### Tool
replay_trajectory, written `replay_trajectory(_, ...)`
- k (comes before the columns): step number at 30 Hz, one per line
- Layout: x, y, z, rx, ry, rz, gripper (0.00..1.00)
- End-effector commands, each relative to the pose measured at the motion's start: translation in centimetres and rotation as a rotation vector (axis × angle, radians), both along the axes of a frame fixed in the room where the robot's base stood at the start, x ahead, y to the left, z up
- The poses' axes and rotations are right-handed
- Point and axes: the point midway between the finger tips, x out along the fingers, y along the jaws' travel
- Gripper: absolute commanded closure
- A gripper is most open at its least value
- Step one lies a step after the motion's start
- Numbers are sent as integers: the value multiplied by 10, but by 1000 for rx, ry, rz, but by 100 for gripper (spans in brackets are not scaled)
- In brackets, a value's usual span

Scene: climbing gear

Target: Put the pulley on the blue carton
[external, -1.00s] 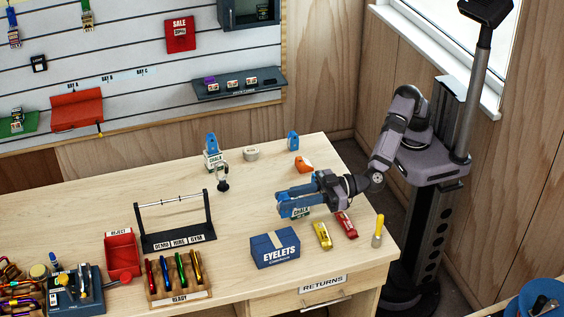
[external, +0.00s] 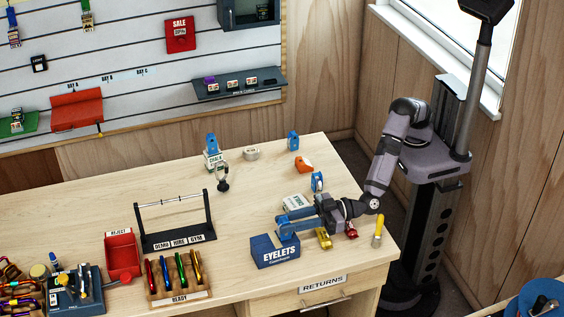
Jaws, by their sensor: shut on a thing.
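The blue carton (external: 268,255), marked EYELETS, stands on the table near its front edge. My gripper (external: 284,226) is low over the carton's back right part, its blue fingers pointing left. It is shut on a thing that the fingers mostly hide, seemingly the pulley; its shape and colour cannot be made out. I cannot tell whether the held thing touches the carton's top.
A yellow piece (external: 323,239) and a red piece (external: 351,230) lie right of the carton, beside an upright yellow-handled tool (external: 377,232). A white labelled box (external: 297,203) lies behind my gripper. The ready rack (external: 180,295) is to the left.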

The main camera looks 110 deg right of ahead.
Motion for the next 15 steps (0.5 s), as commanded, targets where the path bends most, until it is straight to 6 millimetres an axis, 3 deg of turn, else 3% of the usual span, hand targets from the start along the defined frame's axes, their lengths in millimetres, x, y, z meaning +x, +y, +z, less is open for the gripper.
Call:
replay_trajectory(11,0,0,-4,1,-1,0,100)
replay_trajectory(12,0,0,-3,1,-1,0,67)
replay_trajectory(13,0,0,-3,1,-1,0,60)
replay_trajectory(15,0,0,-3,1,0,0,57)
